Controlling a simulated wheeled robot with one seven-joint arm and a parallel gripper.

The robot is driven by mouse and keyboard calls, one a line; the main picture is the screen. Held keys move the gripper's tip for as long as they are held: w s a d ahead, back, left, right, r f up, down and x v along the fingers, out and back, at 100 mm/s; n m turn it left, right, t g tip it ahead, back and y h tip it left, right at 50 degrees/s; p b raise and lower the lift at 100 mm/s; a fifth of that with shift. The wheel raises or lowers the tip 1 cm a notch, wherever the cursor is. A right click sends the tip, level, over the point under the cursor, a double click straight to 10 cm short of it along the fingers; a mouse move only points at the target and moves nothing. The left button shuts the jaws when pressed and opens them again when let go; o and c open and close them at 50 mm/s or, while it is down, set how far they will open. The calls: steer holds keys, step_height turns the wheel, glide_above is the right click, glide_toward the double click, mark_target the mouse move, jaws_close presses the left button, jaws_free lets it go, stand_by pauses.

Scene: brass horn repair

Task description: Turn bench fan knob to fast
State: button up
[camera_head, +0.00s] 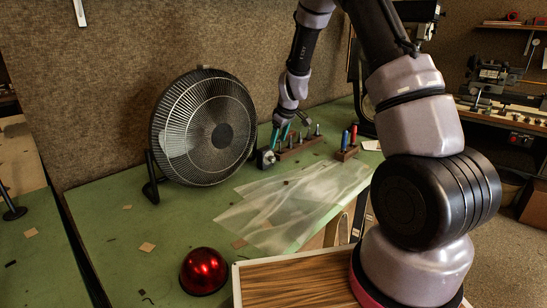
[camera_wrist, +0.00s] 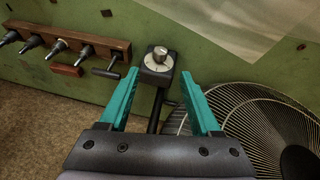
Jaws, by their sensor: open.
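The bench fan (camera_head: 205,128) stands on the green bench, its round black grille facing front; part of the grille (camera_wrist: 270,135) also shows at the lower right of the wrist view. The fan's knob (camera_wrist: 160,54) is a small silver cylinder on a pale dial, on top of a dark control box (camera_wrist: 154,75). In the head view the box (camera_head: 266,157) sits at the fan's right foot. My gripper (camera_wrist: 164,78) is open, its teal fingers on either side of the box in the picture, with the knob ahead between them. I cannot tell whether the fingers touch anything. The dial's markings are too small to read.
A wooden rack (camera_wrist: 75,42) of several metal tools stands close beside the box. A clear plastic sheet (camera_head: 300,205) lies across the bench. A red dome (camera_head: 204,271) and a small block of screwdrivers (camera_head: 346,152) are also there. The back wall is close behind.

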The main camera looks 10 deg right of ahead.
mark_target(273, 157)
steer(key=x, duration=0.9)
steer(key=shift+w+f, duration=0.15)
steer(key=shift+f, duration=0.2)
jaws_close()
